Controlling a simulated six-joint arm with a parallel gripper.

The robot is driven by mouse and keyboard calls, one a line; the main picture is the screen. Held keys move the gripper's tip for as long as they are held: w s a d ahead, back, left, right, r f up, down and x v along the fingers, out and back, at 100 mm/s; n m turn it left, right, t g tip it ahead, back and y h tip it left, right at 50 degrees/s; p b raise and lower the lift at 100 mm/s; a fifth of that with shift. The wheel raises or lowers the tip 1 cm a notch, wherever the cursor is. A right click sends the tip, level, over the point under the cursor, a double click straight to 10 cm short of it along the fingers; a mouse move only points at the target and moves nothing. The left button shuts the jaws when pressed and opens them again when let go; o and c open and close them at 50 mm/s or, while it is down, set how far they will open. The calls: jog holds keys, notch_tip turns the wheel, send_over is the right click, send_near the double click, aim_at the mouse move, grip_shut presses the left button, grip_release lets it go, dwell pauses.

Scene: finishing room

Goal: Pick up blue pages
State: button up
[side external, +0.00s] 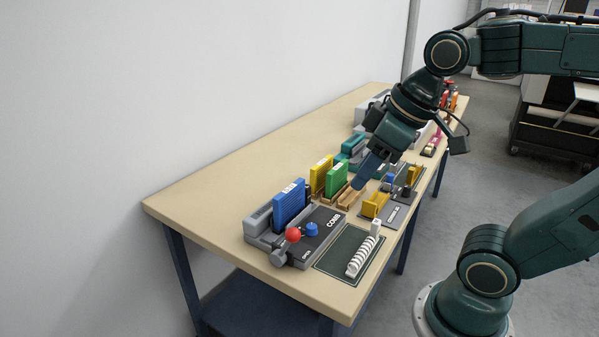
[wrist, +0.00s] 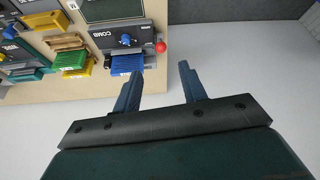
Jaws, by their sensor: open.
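The blue pages (side external: 289,205) are a thick upright block with a small white label on top. They stand at the back of the grey comb machine (side external: 318,236), near the front left of the table. In the wrist view the blue pages (wrist: 127,62) show at the upper middle, left of the gap between my fingers; the left finger appears close to their edge. My gripper (side external: 366,172) is open and empty, to the right of and above the blue pages in the side view. In the wrist view my gripper (wrist: 160,72) has both fingers apart over bare background.
Yellow pages (side external: 320,176) and green pages (side external: 337,180) stand by a wooden rack (side external: 348,198). The machine has a red knob (side external: 293,234). A dark mat (side external: 338,250) carries a white comb spine (side external: 364,254). The table is bare along the wall side.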

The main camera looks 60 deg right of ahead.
jog(key=w+r+n+g+y, duration=0.15)
jog(key=w+n, duration=0.25)
jog(key=w, duration=0.4)
jog(key=n+g+y, duration=0.2)
jog(key=n+g, duration=0.1)
jog(key=n, duration=0.5)
send_over(288, 199)
jog(key=s, duration=0.2)
notch_tip(288, 199, down, 5)
jog(key=w+d+f+n, duration=0.1)
jog(key=d, duration=0.1)
jog(key=w+d+f+n, duration=0.1)
jog(key=d+f, duration=0.1)
jog(key=w+d+f+n, duration=0.1)
jog(key=d+f+n, duration=0.1)
jog(key=d, duration=0.1)
jog(key=shift+f+g, duration=0.2)
jog(key=shift+g, duration=0.05)
jog(key=shift+y, duration=0.25)
jog(key=shift+a, duration=0.1)
jog(key=shift+x, duration=4.35)
jog(key=shift+x, duration=2.5)
